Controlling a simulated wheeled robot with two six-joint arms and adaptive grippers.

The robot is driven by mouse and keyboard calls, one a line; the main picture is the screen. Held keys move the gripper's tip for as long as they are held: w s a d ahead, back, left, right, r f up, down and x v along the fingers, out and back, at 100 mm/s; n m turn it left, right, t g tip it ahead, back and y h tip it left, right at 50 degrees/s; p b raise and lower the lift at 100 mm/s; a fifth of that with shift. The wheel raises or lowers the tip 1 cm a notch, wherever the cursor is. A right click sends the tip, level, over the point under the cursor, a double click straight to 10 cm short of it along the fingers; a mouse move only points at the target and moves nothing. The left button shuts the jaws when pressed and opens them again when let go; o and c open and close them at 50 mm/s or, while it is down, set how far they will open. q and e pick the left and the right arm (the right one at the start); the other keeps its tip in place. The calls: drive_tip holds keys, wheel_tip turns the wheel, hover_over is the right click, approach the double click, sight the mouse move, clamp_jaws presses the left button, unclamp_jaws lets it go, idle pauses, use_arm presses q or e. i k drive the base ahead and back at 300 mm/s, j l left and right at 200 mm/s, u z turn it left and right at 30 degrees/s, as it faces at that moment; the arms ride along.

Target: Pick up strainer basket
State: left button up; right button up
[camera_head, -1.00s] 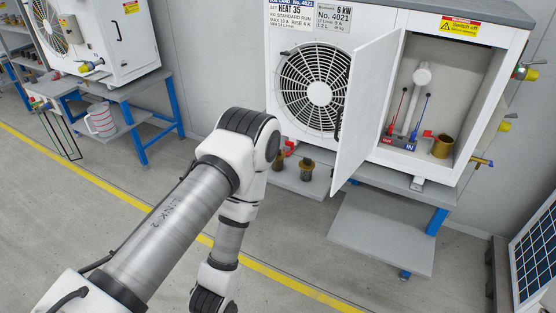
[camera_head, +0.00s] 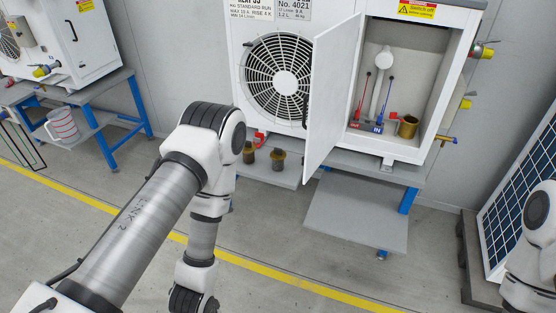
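Two small dark-and-brass cylindrical pieces stand on the low grey shelf under the unit: a left one (camera_head: 249,153) and a right one (camera_head: 278,160). They look like strainer baskets, but they are too small to be certain. A brass cup (camera_head: 408,127) stands inside the open compartment of the white unit, right of the blue lever. My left arm crosses the left middle of the view, and its gripper is below the picture edge. Part of my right arm shows at the right edge, and its gripper is out of view.
The white unit (camera_head: 336,40) has its door (camera_head: 333,95) swung open toward me. Red (camera_head: 362,101) and blue (camera_head: 384,101) levers stand inside. A lower grey shelf (camera_head: 355,215) juts out below. A solar panel (camera_head: 520,170) leans at right. A measuring jug (camera_head: 62,126) is at left.

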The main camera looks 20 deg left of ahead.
sight(278, 155)
drive_tip(key=i+j+z, duration=0.45)
drive_tip(key=i+j, duration=0.5)
